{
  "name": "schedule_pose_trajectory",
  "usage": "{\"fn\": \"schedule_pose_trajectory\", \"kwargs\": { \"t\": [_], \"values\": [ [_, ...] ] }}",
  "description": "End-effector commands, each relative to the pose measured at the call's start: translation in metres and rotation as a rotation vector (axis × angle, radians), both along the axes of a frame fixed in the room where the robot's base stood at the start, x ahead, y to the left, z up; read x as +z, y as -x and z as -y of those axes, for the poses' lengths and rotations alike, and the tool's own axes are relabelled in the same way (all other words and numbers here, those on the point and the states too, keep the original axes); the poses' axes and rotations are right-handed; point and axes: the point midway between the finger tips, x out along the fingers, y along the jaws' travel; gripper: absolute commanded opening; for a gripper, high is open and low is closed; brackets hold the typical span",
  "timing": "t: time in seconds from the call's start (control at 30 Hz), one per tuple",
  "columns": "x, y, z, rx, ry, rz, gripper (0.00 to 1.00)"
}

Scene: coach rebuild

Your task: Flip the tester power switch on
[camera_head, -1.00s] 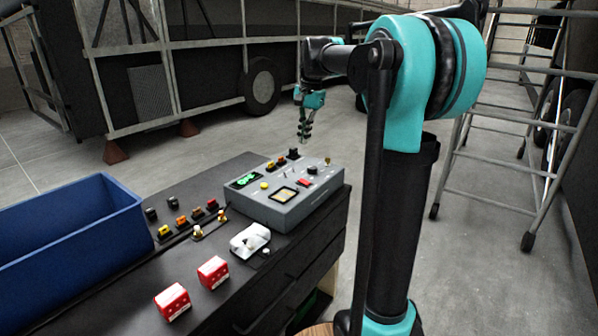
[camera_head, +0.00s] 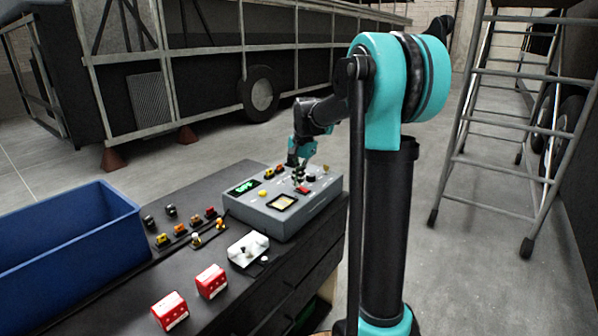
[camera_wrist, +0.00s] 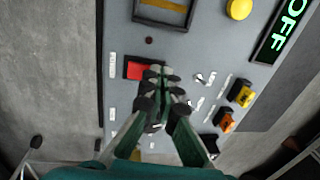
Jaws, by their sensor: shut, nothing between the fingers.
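The grey tester box (camera_head: 290,222) stands on the dark workbench. Its display (camera_wrist: 288,28) reads OFF in green, and shows small in the head view (camera_head: 242,187). A red rectangular switch (camera_wrist: 134,66) sits on the panel; it also shows in the head view (camera_head: 303,190). My gripper (camera_wrist: 160,78) is shut and empty, pointing down over the panel, with its fingertips just beside the red switch. Whether they touch it, I cannot tell. Small silver toggles (camera_wrist: 203,78) are right of the fingertips in the wrist view. The gripper (camera_head: 299,180) partly hides the panel's back.
A yellow button (camera_wrist: 239,9), a gauge (camera_head: 283,203) and yellow and orange connectors (camera_wrist: 241,96) are on the panel. A blue bin (camera_head: 70,235), a white holder (camera_head: 248,252) and two red boxes (camera_head: 210,281) are on the bench. A ladder (camera_head: 500,130) stands to the right.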

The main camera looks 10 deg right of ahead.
Motion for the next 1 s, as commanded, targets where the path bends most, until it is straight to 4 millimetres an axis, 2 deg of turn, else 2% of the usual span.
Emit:
{"fn": "schedule_pose_trajectory", "kwargs": {
  "t": [0.47, 0.67, 1.0],
  "values": [
    [-0.0045, -0.0008, -0.0008, 0.001, 0.005, -0.005, 0.00],
    [-0.0121, -0.0041, -0.0042, 0.003, 0.062, -0.063, 0.00],
    [-0.0103, -0.0014, -0.0012, 0.000, 0.057, -0.058, 0.00]
  ]
}}
